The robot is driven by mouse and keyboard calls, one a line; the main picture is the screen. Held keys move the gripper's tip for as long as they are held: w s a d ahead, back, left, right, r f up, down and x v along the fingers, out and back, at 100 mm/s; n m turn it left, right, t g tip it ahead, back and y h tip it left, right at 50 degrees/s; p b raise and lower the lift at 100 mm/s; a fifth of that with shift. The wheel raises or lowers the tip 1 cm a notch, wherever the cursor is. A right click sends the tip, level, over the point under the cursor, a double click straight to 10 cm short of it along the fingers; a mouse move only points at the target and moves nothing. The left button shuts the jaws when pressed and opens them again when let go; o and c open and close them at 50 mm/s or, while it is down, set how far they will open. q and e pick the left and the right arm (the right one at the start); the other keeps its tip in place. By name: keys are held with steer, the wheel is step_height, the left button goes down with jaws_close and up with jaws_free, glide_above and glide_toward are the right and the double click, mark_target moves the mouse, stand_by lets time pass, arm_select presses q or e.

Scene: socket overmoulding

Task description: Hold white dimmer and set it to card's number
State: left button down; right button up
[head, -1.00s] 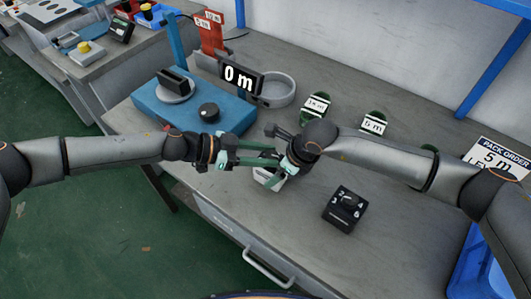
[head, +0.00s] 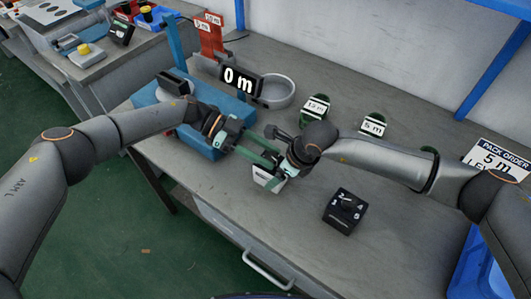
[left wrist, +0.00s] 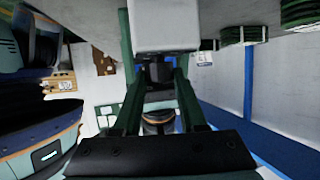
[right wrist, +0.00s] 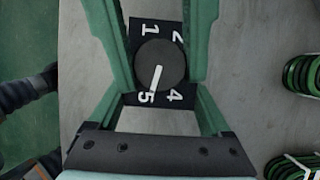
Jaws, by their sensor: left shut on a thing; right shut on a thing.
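The white dimmer (head: 267,179) is between my two grippers above the front of the table. Its dark number plate (right wrist: 170,97) and round black knob (right wrist: 158,66) face the right wrist camera; the white pointer is towards the 5. My left gripper (head: 272,160) is shut at the dimmer, its green fingers beside the dark part (left wrist: 157,74) against the white body (left wrist: 165,25). My right gripper (head: 285,167) is shut on the dimmer from the right; its fingertips are mostly hidden in the head view. The pack order card (head: 497,158) reads 5 m.
A black numbered dial box (head: 344,211) stands to the right. A blue machine (head: 200,142) with a 0 m display (head: 240,82) and a grey bowl (head: 277,90) are behind. Green coils labelled 15 m (head: 316,108) and 5 m (head: 373,124) lie farther back.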

arm_select(q)
steer(key=shift+w+m+g+y, duration=0.2)
steer(key=shift+m+g+y, duration=0.1)
steer(key=shift+m+g, duration=0.3)
arm_select(e)
steer(key=shift+s+a, duration=0.1)
arm_select(q)
steer(key=shift+c, duration=2.2)
jaws_free()
steer(key=shift+s, duration=0.1)
steer(key=shift+r, duration=0.1)
step_height(320, 180, up, 10)
arm_select(e)
steer(key=o, duration=1.3)
steer(key=shift+c, duration=0.2)
